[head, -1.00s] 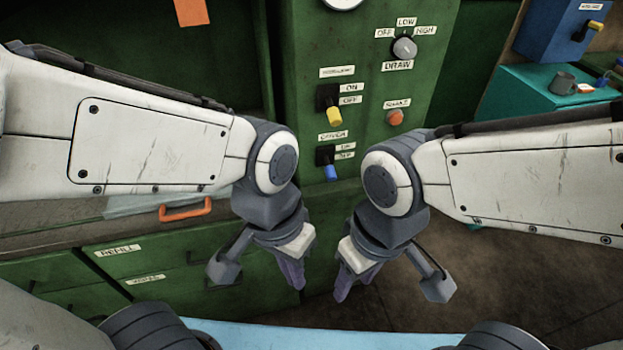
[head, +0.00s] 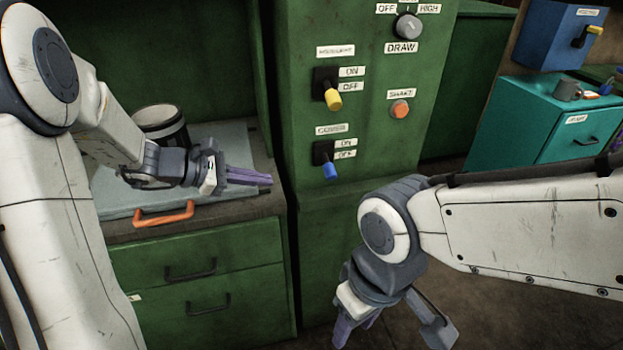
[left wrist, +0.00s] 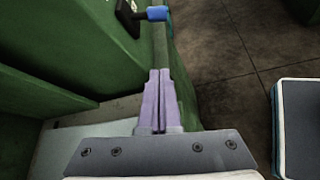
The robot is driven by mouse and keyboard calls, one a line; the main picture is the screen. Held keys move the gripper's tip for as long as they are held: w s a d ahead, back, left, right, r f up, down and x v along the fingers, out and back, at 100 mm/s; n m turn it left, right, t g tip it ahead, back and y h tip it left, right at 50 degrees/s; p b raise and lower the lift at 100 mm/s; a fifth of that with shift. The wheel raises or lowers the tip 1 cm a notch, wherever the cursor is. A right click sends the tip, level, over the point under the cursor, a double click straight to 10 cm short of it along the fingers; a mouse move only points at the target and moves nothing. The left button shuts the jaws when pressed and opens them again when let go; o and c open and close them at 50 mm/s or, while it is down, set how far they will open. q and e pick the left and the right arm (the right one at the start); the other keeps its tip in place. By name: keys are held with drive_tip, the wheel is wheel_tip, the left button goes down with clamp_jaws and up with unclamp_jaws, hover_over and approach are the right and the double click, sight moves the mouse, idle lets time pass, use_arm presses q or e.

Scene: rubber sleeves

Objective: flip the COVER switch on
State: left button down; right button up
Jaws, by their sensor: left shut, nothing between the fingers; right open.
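The COVER switch has a blue-tipped lever (head: 330,170) on a black base, on the front of the green cabinet (head: 370,210). Its lever points down, toward the lower of its two labels. In the left wrist view the blue tip (left wrist: 157,13) shows at the top, ahead of the fingers. My left gripper (head: 268,181) is shut and empty, to the left of the switch and apart from it, with its purple fingers pointing right. My right gripper (head: 355,332) is open and hangs low, below the switch and to its right.
Above the COVER switch is a yellow-tipped switch (head: 333,100). An orange button (head: 399,109) and a grey DRAW knob (head: 408,27) are to the right. A dark canister (head: 160,125) and an orange handle (head: 164,215) are near my left arm. Open floor lies at right.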

sight(327, 165)
use_arm(q)
drive_tip(key=w+d, duration=0.1)
drive_tip(key=d, duration=0.2)
drive_tip(key=w+d+f, duration=0.1)
drive_tip(key=d, duration=0.3)
drive_tip(key=w+d+f, duration=0.1)
drive_tip(key=w+d, duration=0.1)
drive_tip(key=d, duration=0.1)
drive_tip(key=shift+w+d+f+p, duration=0.1)
drive_tip(key=shift+d+p, duration=0.2)
drive_tip(key=shift+d, duration=0.05)
